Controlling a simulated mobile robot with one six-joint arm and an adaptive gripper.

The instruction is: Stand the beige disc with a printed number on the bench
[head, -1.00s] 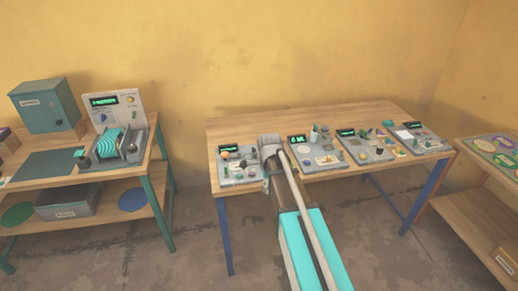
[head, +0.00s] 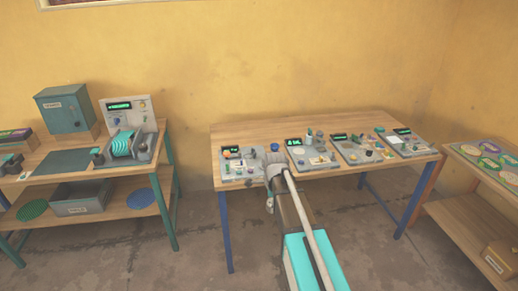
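I cannot make out a beige disc with a printed number in the head view. A wooden bench (head: 345,121) with blue legs stands in the middle, with several grey instrument panels along its front. My gripper end (head: 271,202) is small and partly hidden by my arm, at the bench's front edge. Its fingers are not clear, and I cannot see anything held in it.
On the left, a green-legged workbench (head: 62,159) holds a teal cabinet (head: 66,110) and a machine with teal discs (head: 123,143). Flat discs (head: 33,210) and a grey box (head: 84,202) lie on its lower shelf. On the right, a wooden shelf (head: 462,208) holds coloured discs (head: 490,162).

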